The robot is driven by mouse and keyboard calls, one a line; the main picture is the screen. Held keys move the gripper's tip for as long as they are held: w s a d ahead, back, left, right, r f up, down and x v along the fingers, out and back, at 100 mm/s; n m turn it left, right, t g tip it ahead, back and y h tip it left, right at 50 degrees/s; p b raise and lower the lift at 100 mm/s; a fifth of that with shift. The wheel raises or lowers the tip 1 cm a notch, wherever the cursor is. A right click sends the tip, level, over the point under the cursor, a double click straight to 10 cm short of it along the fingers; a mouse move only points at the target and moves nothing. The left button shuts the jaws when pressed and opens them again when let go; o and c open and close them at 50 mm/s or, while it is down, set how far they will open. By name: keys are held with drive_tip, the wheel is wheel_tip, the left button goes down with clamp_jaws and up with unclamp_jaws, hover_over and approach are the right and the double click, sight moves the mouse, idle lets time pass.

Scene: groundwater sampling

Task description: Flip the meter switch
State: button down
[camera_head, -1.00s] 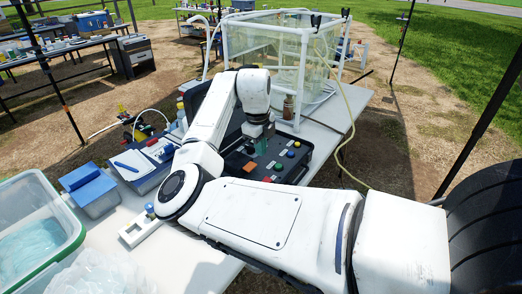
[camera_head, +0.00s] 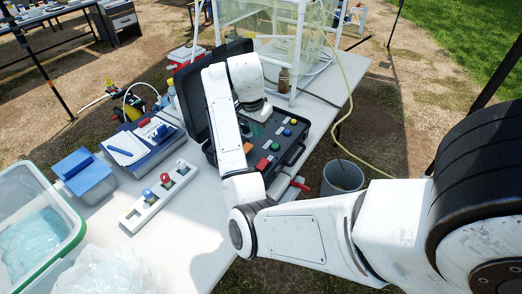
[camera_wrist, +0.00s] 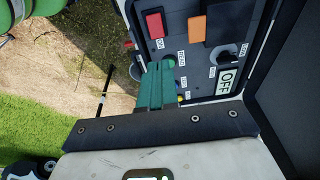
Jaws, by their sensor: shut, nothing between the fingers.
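The meter is an open black case with a panel of coloured buttons (camera_head: 293,143) on the white table. In the wrist view, the panel carries a red button (camera_wrist: 155,25), an orange button (camera_wrist: 196,28) and a black switch (camera_wrist: 225,57) beside a label reading OFF (camera_wrist: 227,81). My gripper (camera_wrist: 158,68) has green fingers, shut together and empty. They lie left of the switch in that view, over the panel's edge near small labels and a yellow button. Whether they touch the panel I cannot tell. In the head view my wrist hides the fingertips and the switch.
The raised case lid (camera_head: 197,97) stands left of my arm. A white rack (camera_head: 157,200) with coloured tops, a blue box (camera_head: 85,178) and a clear tub (camera_head: 40,230) are at the left. A glass tank (camera_head: 260,40) stands behind, and a grey bucket (camera_head: 342,178) is right of the table.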

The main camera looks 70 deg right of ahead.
sight(263, 160)
drive_tip(key=shift+a, duration=0.1)
drive_tip(key=shift+f, duration=0.1)
drive_tip(key=d+f, duration=0.1)
drive_tip(key=f, duration=0.3)
drive_tip(key=f+p, duration=0.1)
drive_tip(key=f, duration=0.4)
drive_tip(key=d+f, duration=0.1)
drive_tip(key=f, duration=0.3)
drive_tip(key=shift+s+d+f, duration=0.3)
drive_tip(key=shift+d+f, duration=0.05)
